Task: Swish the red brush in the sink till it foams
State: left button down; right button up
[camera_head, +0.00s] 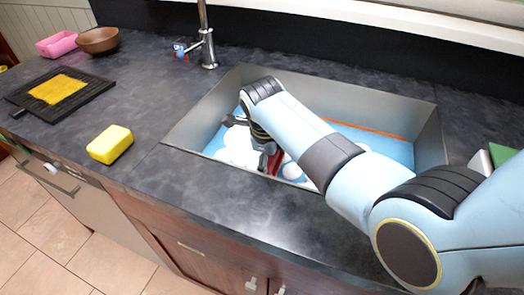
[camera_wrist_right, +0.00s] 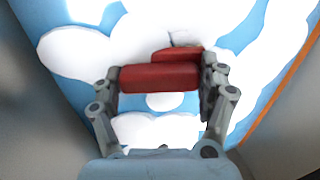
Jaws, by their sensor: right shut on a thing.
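The sink (camera_head: 425,128) is a grey metal basin set in the dark counter, with blue water and white foam (camera_head: 238,147) in it. My right arm reaches in from the right, and my right gripper (camera_head: 268,158) is down inside the sink. It is shut on the red brush (camera_wrist_right: 160,77), whose red body lies across between the fingers in the right wrist view. White foam patches (camera_wrist_right: 80,52) surround the brush there. The brush's lower end is hard to make out. My left gripper is not in view.
A faucet (camera_head: 207,45) stands behind the sink. A yellow sponge (camera_head: 110,144) lies left of it. Farther left are a black rack (camera_head: 93,84) with a yellow cloth-like piece (camera_head: 57,88), a brown bowl (camera_head: 98,40) and a pink container (camera_head: 57,43). A green-topped object (camera_head: 500,154) is at right.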

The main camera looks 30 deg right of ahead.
jog(key=shift+w+a+f+b, duration=0.1)
jog(key=shift+w+a+b, duration=0.1)
jog(key=shift+b, duration=0.15)
jog(key=shift+w+a+b, duration=0.85)
jog(key=shift+w+a, duration=0.2)
jog(key=shift+w, duration=0.15)
jog(key=shift+s+d+r+p, duration=0.25)
jog(key=shift+s+d+p, duration=0.35)
jog(key=shift+p, duration=0.35)
jog(key=shift+s+d+p, duration=0.7)
jog(key=shift+s+p, duration=0.2)
jog(key=w+d+p+v, duration=0.2)
jog(key=p+v, duration=0.4)
jog(key=v, duration=0.6)
jog(key=w+d+r+p+v, duration=0.1)
jog(key=p+v, duration=0.5)
jog(key=v, duration=0.7)
jog(key=shift+w+d+r+p, duration=0.2)
jog(key=shift+w+d+p, duration=0.25)
jog(key=shift+d, duration=0.2)
jog(key=shift+s, duration=0.1)
